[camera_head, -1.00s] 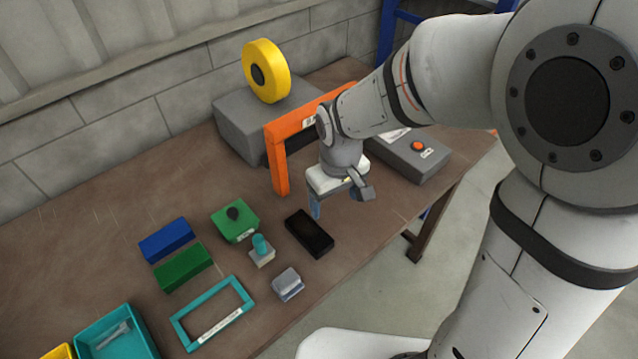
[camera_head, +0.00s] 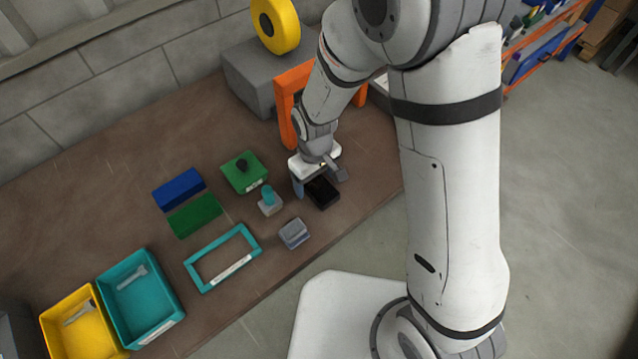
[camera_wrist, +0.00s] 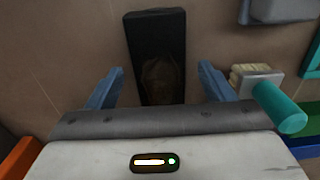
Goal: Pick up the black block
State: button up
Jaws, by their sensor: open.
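The black block (camera_head: 322,193) lies flat on the brown table, partly hidden behind my gripper in the head view. My gripper (camera_head: 318,184) is open just above the block's far end. In the wrist view the black block (camera_wrist: 158,55) runs lengthwise away from me, and its near end lies between the two blue fingers of my gripper (camera_wrist: 154,88). There is a gap on each side, so the fingers do not touch it. The block's nearest edge is hidden by the gripper body.
A small base with a teal knob (camera_head: 269,201) stands left of the block. A grey block (camera_head: 293,233) and a teal frame (camera_head: 190,266) lie nearer. An orange arch (camera_head: 285,112) stands behind. Blue (camera_head: 179,190) and green (camera_head: 195,216) blocks and teal (camera_head: 175,290) and yellow (camera_head: 48,333) bins are further left.

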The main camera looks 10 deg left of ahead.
jog(key=shift+f, duration=0.1)
jog(key=shift+c, duration=0.4)
jog(key=c, duration=1.4)
